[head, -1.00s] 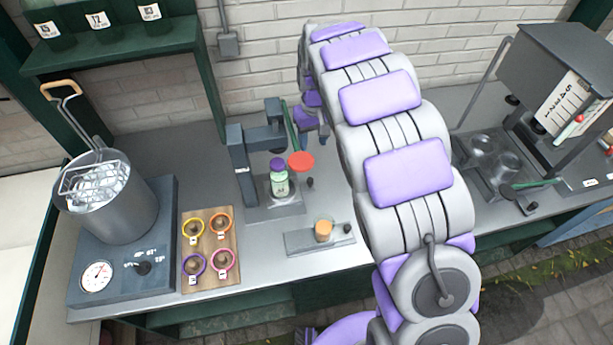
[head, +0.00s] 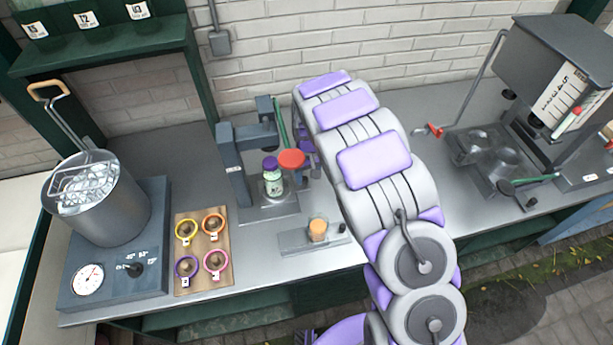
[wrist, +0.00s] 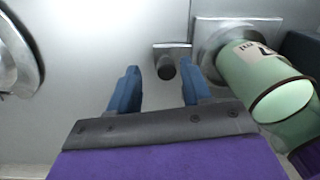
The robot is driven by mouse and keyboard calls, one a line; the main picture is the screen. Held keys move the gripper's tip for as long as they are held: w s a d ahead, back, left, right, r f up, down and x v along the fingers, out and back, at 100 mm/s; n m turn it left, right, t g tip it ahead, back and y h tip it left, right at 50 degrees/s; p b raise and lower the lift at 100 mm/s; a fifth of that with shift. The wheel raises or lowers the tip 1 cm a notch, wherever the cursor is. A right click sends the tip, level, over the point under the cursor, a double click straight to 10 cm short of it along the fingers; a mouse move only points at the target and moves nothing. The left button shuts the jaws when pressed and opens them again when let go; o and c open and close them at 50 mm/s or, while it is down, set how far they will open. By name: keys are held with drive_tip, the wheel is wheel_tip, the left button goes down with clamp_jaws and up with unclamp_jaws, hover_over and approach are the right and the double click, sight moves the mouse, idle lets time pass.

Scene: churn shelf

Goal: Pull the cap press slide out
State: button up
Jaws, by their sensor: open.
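The cap press (head: 232,165) is a dark grey frame on the counter, with a green lever ending in a red disc (head: 291,159). A pale green bottle (head: 272,184) with a purple cap stands upright in it on a grey base (head: 268,210). In the wrist view the bottle (wrist: 262,75) sits on the slide plate (wrist: 212,32). A dark knob (wrist: 166,68) on a small bracket projects from the plate's side. My gripper (wrist: 160,72) is open, its blue fingertips on either side of the knob with gaps showing. In the head view my gripper is mostly hidden behind my arm and the red disc.
A second grey plate with an orange-tan cylinder (head: 318,230) lies in front of the press. A wooden board (head: 205,281) with several coloured rings and a pot (head: 98,205) stand left. A dispenser machine (head: 560,75) stands right. A wall backs the counter.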

drive_tip(key=shift+a+f, duration=0.25)
drive_tip(key=shift+f, duration=0.15)
drive_tip(key=shift+a+f, duration=0.1)
drive_tip(key=shift+a, duration=0.4)
drive_tip(key=shift+d, duration=0.5)
drive_tip(key=c, duration=0.9)
drive_tip(key=shift+a, duration=0.2)
clamp_jaws()
